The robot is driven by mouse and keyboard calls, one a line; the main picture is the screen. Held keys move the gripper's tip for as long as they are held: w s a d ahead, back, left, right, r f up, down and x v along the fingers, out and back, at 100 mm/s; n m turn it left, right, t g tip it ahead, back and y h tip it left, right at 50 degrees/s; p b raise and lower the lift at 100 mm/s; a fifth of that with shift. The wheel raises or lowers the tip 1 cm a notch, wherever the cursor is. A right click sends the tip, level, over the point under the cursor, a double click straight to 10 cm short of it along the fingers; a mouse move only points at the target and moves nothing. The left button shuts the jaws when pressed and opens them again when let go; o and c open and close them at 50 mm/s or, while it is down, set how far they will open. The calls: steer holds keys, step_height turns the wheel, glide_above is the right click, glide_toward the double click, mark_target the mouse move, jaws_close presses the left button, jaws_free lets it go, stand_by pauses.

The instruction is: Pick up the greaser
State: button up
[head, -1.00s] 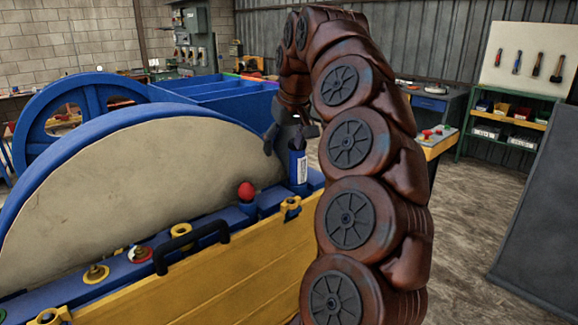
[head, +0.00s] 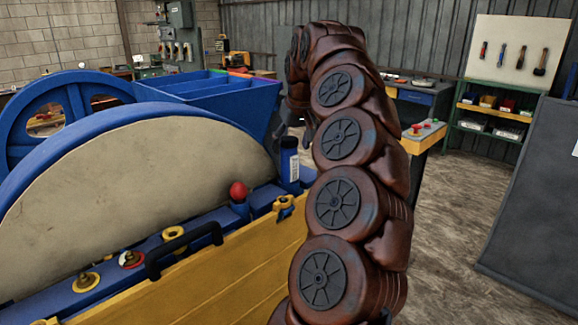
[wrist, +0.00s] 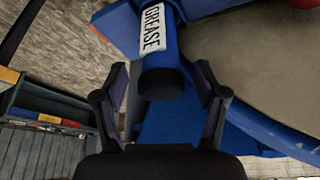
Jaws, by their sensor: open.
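The greaser (head: 290,165) is a blue cylinder with a black cap and a white label. It stands upright on the blue top of the crusher, near its far end. In the wrist view the greaser (wrist: 161,55) shows its "GREASE" label and dark end. My gripper (wrist: 164,75) is open, with one finger on each side of the dark end in that view. I cannot tell how far the fingertips are from it in depth.
A red ball knob (head: 239,191) stands on the crusher just left of the greaser. A black handle (head: 186,249) and yellow fittings line its yellow side panel (head: 215,290). A large blue-rimmed wheel (head: 140,185) rises behind. Open floor (head: 460,220) lies to the right.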

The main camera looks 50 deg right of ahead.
mark_target(289, 156)
steer(key=shift+p+x, duration=0.8)
steer(key=shift+x, duration=1.65)
steer(key=shift+c, duration=0.4)
jaws_close()
